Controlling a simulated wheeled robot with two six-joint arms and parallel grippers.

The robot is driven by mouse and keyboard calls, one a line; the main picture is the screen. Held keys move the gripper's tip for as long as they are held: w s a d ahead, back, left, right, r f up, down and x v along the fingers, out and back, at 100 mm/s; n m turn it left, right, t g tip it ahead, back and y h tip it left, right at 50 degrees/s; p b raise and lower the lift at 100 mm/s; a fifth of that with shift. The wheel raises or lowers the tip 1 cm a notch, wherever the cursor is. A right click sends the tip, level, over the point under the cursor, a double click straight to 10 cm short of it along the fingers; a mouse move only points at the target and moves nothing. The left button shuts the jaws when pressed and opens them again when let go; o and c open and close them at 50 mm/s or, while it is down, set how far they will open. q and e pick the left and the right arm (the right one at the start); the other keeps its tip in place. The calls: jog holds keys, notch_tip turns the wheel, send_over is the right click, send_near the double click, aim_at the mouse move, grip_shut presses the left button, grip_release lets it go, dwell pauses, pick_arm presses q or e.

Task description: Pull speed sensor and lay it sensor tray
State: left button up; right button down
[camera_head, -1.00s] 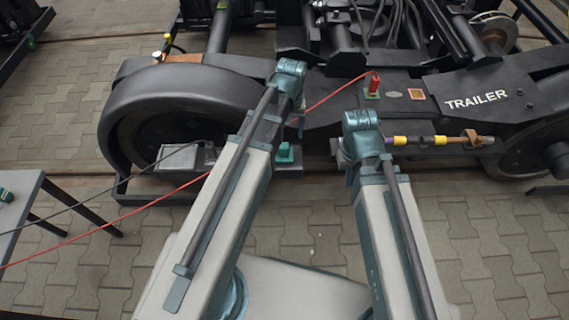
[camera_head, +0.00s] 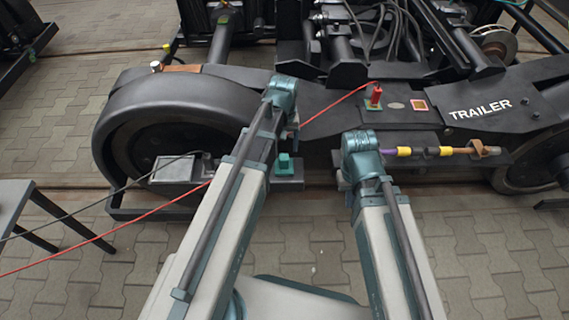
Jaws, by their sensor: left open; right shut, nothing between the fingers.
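I cannot pick out the speed sensor with certainty. A small teal block (camera_head: 285,163) sits on a dark box (camera_head: 288,184) low beside the wheel, just right of my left arm. A red upright part (camera_head: 376,96) stands on a green base on the bogie frame. No sensor tray can be made out. My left arm reaches up to a teal joint (camera_head: 281,92) in front of the bogie. My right arm ends in view at a teal joint (camera_head: 361,153). Both grippers are hidden beyond these joints, so neither shows holding anything.
A grey table (camera_head: 12,203) is cut off at the left edge. A red cable (camera_head: 140,217) and a black cable run left from the bogie. A rod with yellow bands (camera_head: 404,152) lies beside my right arm's joint. The paved floor in front is partly clear.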

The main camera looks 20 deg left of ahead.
aim_at(284, 156)
pick_arm(q)
notch_tip(284, 156, down, 8)
jog(key=b, duration=0.7)
pick_arm(e)
notch_tip(284, 156, down, 8)
pick_arm(q)
jog(key=shift+r, duration=0.1)
pick_arm(e)
jog(key=shift+r, duration=0.1)
pick_arm(q)
grip_shut()
jog(key=shift+r, duration=0.1)
pick_arm(e)
jog(key=shift+w+r, duration=0.1)
